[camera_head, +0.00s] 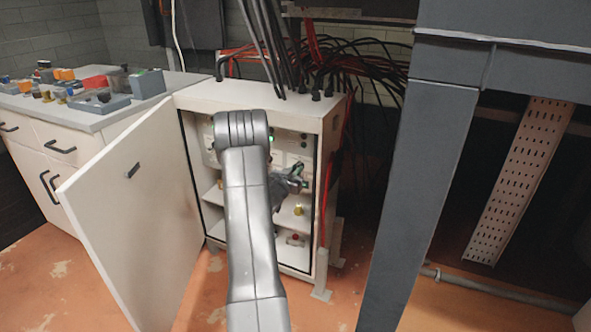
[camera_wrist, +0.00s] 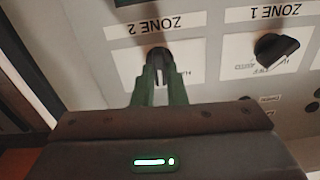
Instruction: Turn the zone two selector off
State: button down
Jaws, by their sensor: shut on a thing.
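The zone two selector (camera_wrist: 157,54) is a dark knob on a white plate under the upside-down label "ZONE 2" in the wrist view. My gripper (camera_wrist: 159,80) has its green fingers closed on this knob, and they hide most of it. The wrist view is rolled, so the labels read upside down. In the head view my gripper (camera_head: 297,176) reaches inside the open cabinet (camera_head: 215,97) at its control panel. My arm hides much of that panel, and the selector cannot be made out there.
The zone one selector (camera_wrist: 276,48), a black knob, sits right of zone two in the wrist view. The open cabinet door (camera_head: 138,222) stands to the left in the head view. A counter (camera_head: 95,117) with small parts is at far left. A grey post (camera_head: 425,190) stands right.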

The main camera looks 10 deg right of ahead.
jog(key=shift+n, duration=0.3)
jog(key=c, duration=1.5)
grip_release()
jog(key=shift+o, duration=0.2)
jog(key=shift+a, duration=0.1)
jog(key=p+v, duration=0.2)
jog(key=v, duration=1.1)
jog(key=shift+s+a, duration=0.2)
jog(key=shift+s, duration=0.15)
jog(key=b+x, duration=0.1)
jog(key=x, duration=1.3)
jog(key=shift+b, duration=0.4)
